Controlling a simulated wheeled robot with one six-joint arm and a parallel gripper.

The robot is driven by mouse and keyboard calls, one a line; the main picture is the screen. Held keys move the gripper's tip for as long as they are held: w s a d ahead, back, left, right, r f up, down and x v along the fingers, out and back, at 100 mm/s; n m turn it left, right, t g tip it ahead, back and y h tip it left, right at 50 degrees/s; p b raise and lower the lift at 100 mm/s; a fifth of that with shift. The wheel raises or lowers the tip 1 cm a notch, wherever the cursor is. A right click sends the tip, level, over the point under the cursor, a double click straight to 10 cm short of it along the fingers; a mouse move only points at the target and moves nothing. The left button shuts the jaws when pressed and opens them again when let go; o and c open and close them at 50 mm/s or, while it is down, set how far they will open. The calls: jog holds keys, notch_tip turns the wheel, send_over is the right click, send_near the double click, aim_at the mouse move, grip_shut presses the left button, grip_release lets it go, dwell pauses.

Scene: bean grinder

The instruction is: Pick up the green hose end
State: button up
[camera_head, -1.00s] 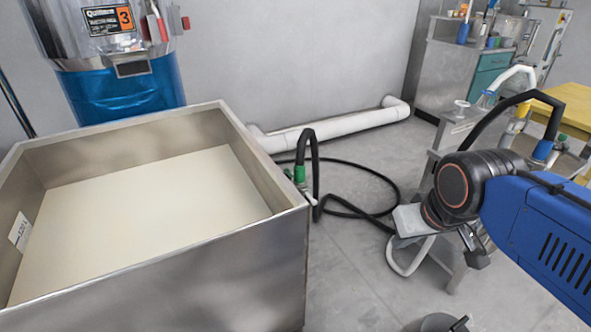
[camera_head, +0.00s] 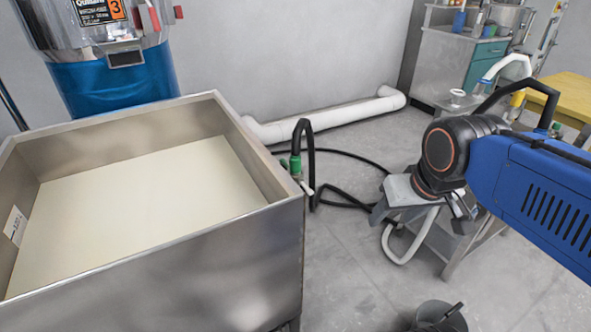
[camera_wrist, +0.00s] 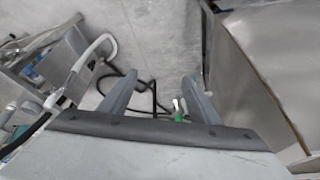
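The green hose end (camera_head: 296,166) is a small green fitting on a black hose, standing at the right wall of the steel tank. It also shows as a small green spot in the wrist view (camera_wrist: 179,116), near the base of the right finger. My gripper (camera_head: 420,218) is to the right of the hose end in the head view, well apart from it. In the wrist view my gripper (camera_wrist: 159,76) has its two fingers spread, with nothing held between them. Part of the black hose shows behind them.
The steel tank (camera_head: 160,265) fills the left, with a pale surface inside. A white pipe (camera_head: 325,118) runs along the back wall. A metal table (camera_head: 455,245) stands beside my arm.

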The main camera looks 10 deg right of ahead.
jog(key=w+a+r+m+g, duration=0.1)
jog(key=w+r+m, duration=0.15)
jog(key=w, duration=0.35)
jog(key=w+a+r+m, duration=0.1)
jog(key=w+r, duration=0.2)
jog(key=w, duration=0.2)
jog(key=m+g, duration=0.3)
jog(key=m, duration=0.5)
send_over(295, 154)
notch_tip(295, 154, down, 4)
jog(key=f, duration=1.1)
jog(key=shift+s+d+f, duration=0.1)
jog(key=shift+s+f, duration=0.15)
jog(key=shift+f, duration=0.15)
jog(key=shift+w+f, duration=0.2)
jog(key=shift+f, duration=2.3)
grip_shut()
jog(key=shift+r, duration=0.1)
